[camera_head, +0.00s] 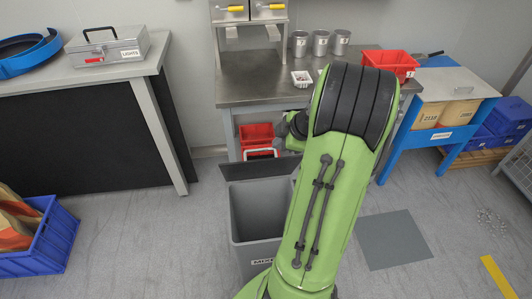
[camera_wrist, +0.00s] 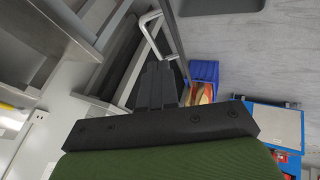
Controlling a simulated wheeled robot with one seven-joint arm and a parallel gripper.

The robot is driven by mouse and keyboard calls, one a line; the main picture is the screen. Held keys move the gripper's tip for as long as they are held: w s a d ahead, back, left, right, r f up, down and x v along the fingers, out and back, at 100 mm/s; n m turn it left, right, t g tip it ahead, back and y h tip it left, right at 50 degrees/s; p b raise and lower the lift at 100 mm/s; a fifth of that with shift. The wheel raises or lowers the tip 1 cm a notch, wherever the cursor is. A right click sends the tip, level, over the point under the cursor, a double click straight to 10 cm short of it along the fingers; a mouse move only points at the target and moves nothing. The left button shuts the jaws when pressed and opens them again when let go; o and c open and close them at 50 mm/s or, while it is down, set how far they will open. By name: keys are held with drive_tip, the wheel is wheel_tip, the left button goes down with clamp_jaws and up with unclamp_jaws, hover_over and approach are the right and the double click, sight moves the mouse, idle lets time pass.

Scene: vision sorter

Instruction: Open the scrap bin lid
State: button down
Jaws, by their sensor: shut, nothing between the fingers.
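The grey scrap bin (camera_head: 257,215) stands on the floor left of my green arm in the head view. Its mouth is uncovered and its inside shows. Its dark lid (camera_head: 250,170) stands raised at the rear rim, on the table side, with a pale loop handle (camera_head: 262,153). In the wrist view the lid (camera_wrist: 174,35) shows nearly edge-on, and the handle (camera_wrist: 148,28) sticks out on its left. My gripper (camera_wrist: 161,68) is shut and empty, its tips close to the handle; I cannot tell whether they touch. The gripper's fingers are hidden in the head view.
A metal table (camera_head: 262,80) behind the bin carries several cups, a white tray (camera_head: 302,78) and a red bin (camera_head: 390,63). A red box (camera_head: 256,135) sits under it. A blue crate (camera_head: 45,240) stands at left. The floor between crate and bin is clear.

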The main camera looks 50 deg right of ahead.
sight(260, 151)
drive_tip(key=b+x, duration=0.1)
drive_tip(key=x, duration=0.8)
drive_tip(key=shift+w+a+f+b, duration=0.15)
drive_tip(key=shift+w+f+b, duration=0.1)
drive_tip(key=shift+b, duration=0.05)
drive_tip(key=shift+r, duration=0.1)
drive_tip(key=shift+w+d+r+p, duration=0.3)
drive_tip(key=shift+w+p, duration=0.15)
drive_tip(key=shift+p, duration=0.2)
drive_tip(key=w+d+g+p, duration=0.1)
drive_tip(key=w+d+p, duration=0.4)
drive_tip(key=w+d, duration=0.4)
drive_tip(key=shift+w+d+r+y+p, duration=0.25)
drive_tip(key=shift+w+y+p, duration=0.15)
drive_tip(key=shift+w, duration=0.65)
